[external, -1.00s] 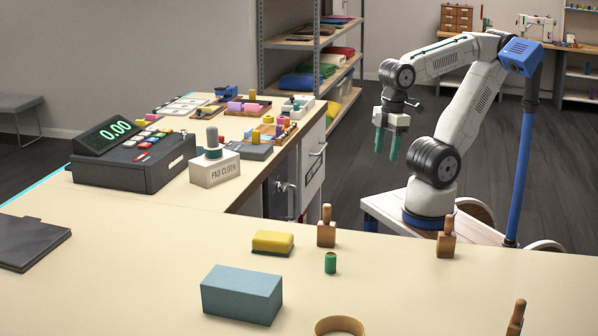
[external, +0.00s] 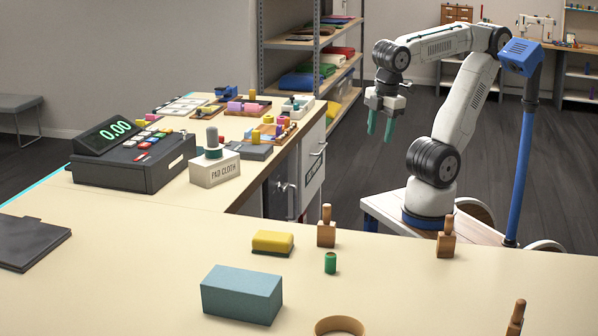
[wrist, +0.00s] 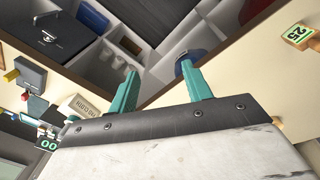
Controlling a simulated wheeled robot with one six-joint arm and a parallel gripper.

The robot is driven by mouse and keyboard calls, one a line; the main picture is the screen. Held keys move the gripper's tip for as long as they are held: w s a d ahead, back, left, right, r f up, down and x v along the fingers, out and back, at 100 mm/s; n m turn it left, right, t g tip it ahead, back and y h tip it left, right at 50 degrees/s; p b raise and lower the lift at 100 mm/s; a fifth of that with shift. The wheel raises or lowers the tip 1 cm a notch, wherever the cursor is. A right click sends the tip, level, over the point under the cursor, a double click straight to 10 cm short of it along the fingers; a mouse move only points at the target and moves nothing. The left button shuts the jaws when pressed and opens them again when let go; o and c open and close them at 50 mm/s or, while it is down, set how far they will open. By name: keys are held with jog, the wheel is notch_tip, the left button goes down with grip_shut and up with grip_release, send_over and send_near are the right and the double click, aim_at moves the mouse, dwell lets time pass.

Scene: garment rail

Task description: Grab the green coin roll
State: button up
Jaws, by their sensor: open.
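The green coin roll (external: 330,263) is a small upright green cylinder on the near cream counter. It stands just in front of a wooden-handled stamp (external: 326,229) and to the right of a yellow sponge-like block (external: 272,242). My gripper (external: 379,131) is open and empty, raised well above and behind the coin roll, over the gap beyond the counter. Its two teal fingers point down. In the wrist view the fingers (wrist: 161,88) are spread apart with nothing between them. I cannot make out the coin roll in the wrist view.
A blue-grey box (external: 242,293) and a round wooden ring (external: 340,326) stand near the coin roll. More stamps (external: 446,238) stand to the right. The cash register (external: 134,153) and pad cloth box (external: 215,169) are at left.

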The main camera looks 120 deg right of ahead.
jog(key=w+a+r+n+t+h, duration=0.1)
jog(key=w+a+n+h, duration=0.25)
jog(key=w+n, duration=0.35)
jog(key=w+a+r+n+h, duration=0.1)
jog(key=w+a+n+h, duration=0.3)
jog(key=w, duration=0.6)
jog(key=w+a+f+n+t+h, duration=0.1)
jog(key=w+a+n+t, duration=0.2)
jog(key=a, duration=0.4)
jog(key=w+a+f+n+t, duration=0.1)
jog(key=w+a+n, duration=0.2)
jog(key=a+n, duration=0.25)
jog(key=w+a+f+n+t+h, duration=0.15)
jog(key=w+a+n, duration=0.25)
jog(key=a, duration=0.4)
jog(key=t, duration=0.1)
send_near(323, 271)
jog(key=shift+w+d+r+y, duration=0.15)
jog(key=shift+w+d+r, duration=0.15)
jog(key=shift+d+r, duration=0.25)
jog(key=shift+w+d+r+y, duration=0.15)
jog(key=shift+w+d+r, duration=0.2)
jog(key=shift+r, duration=0.25)
jog(key=shift+d+f, duration=0.15)
jog(key=shift+f, duration=0.15)
jog(key=x, duration=0.7)
jog(key=shift+w+d, duration=0.1)
jog(key=shift+d, duration=0.2)
jog(key=shift+r, duration=0.1)
grip_shut()
